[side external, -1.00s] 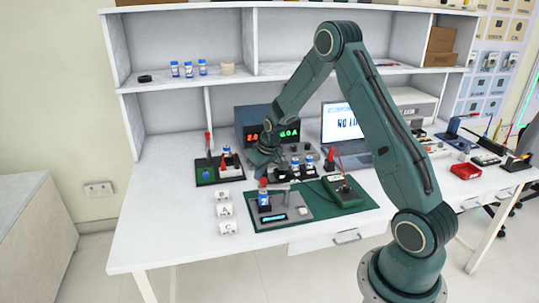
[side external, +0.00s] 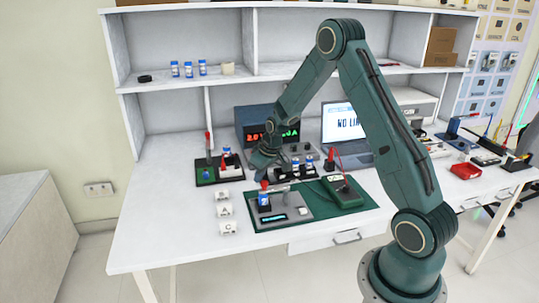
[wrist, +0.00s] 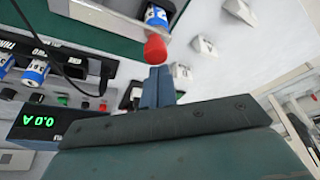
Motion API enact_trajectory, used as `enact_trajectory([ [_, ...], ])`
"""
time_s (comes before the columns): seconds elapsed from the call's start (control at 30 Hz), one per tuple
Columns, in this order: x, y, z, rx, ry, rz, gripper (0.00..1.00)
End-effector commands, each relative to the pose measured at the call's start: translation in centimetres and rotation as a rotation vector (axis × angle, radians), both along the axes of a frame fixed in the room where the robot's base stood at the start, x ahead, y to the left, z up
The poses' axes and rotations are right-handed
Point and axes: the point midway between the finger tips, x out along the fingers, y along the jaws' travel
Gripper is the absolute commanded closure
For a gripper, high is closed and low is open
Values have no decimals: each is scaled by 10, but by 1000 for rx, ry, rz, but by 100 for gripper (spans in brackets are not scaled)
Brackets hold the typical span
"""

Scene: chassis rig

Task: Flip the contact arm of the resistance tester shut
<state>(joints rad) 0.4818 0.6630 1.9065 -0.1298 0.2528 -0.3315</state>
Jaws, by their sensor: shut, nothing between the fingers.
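The resistance tester (side external: 294,212) is a grey unit with a small lit display, on a green mat at the middle front of the bench. A blue and white cell (side external: 265,200) stands in its black holder. A red knob (side external: 264,184) shows just above the cell; it looks like the end of the contact arm, whose angle I cannot make out. My gripper (side external: 260,174) is low, behind the red knob. In the wrist view its shut, empty fingers (wrist: 158,84) point at the red knob (wrist: 155,49), close to it; I cannot tell whether they touch. The cell (wrist: 157,15) shows beyond.
A board with a red-handled lever (side external: 208,143) stands left. A power supply (side external: 253,122) with lit digits and a row of cells are close behind my gripper. Lettered white blocks (side external: 224,210) stand left of the tester. A green meter (side external: 343,192) lies right.

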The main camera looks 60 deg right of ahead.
Motion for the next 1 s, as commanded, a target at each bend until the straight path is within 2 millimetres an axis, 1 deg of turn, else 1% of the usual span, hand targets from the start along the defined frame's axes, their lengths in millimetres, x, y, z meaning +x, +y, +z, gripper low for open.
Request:
enact_trajectory([
  [0.3, 4, -9, 0, 0, 0, 0, 100],
  [0.67, 7, -9, 0, 0, -1, 1, 100],
  [0.83, 16, -9, 0, -1, 0, 2, 100],
  [1.0, 31, -9, 1, 0, -1, 1, 100],
])
